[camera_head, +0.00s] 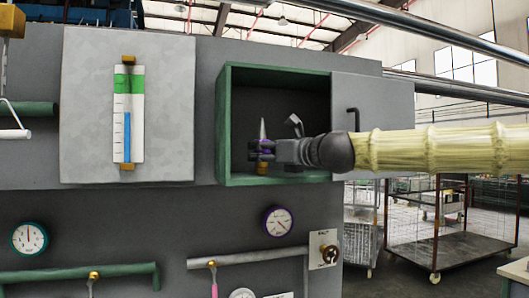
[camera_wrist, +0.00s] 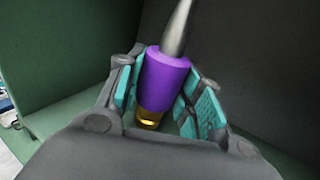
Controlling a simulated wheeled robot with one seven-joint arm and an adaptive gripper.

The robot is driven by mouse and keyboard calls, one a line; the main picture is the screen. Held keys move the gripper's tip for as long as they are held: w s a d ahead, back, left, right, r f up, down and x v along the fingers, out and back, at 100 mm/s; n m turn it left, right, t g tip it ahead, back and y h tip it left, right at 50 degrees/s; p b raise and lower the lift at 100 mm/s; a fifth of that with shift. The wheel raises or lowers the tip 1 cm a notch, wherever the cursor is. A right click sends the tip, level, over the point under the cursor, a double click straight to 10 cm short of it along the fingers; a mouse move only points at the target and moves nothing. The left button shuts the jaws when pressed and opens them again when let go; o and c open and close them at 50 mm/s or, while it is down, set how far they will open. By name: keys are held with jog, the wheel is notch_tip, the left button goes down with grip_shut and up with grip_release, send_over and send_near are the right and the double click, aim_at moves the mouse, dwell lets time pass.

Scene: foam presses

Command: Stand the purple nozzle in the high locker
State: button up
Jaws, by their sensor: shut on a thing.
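The high locker (camera_head: 224,130) is a green-framed box with a dark inside, set in the grey panel, with its grey door (camera_head: 370,100) swung open to the right. The purple nozzle (camera_wrist: 165,82) has a grey pointed tip and a brass base. It is upright inside the locker opening, tip up, and shows small in the head view (camera_head: 263,130). My gripper (camera_head: 262,150) reaches in from the right and is shut around the purple body. In the wrist view its teal pads (camera_wrist: 165,92) flank the nozzle. Whether the brass base touches the locker floor cannot be told.
A level gauge (camera_head: 128,115) is on a grey plate left of the locker. Dials, a green pipe (camera_head: 80,274) and a valve knob (camera_head: 329,255) are below. The open door, with its dark handle, stands close behind my arm. Wire carts (camera_head: 440,230) stand at the right.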

jog(key=o, duration=1.3)
